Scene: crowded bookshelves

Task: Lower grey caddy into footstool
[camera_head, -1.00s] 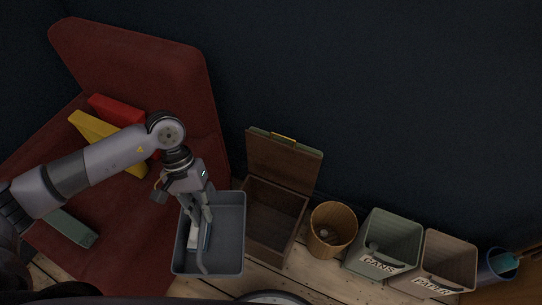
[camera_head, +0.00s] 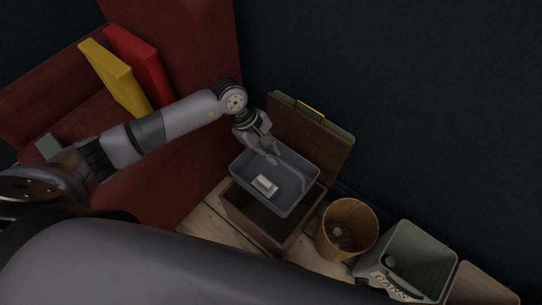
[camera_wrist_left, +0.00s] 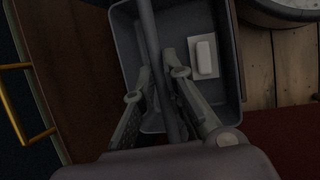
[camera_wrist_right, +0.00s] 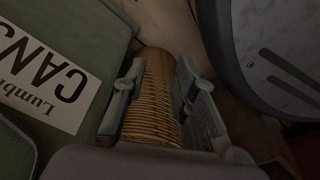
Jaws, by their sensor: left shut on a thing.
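The grey caddy (camera_head: 292,183) hangs over the open brown footstool (camera_head: 248,220), slightly turned to it, and covers most of its opening. A small pale block on a light base lies in the caddy. My left gripper (camera_head: 269,154) is shut on the caddy's handle. In the left wrist view the handle bar runs between the fingers (camera_wrist_left: 160,76), and the caddy (camera_wrist_left: 232,65) lies below. The footstool's lid (camera_head: 325,150) stands raised behind; it also shows in the left wrist view (camera_wrist_left: 75,75). My right gripper (camera_wrist_right: 161,78) is open and empty above a wicker basket (camera_wrist_right: 150,115).
The wicker basket (camera_head: 347,235) stands right of the footstool, then the green CANS bin (camera_head: 405,250) and a brown bin (camera_head: 480,285). A dark wall is behind. My arm hides the foreground.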

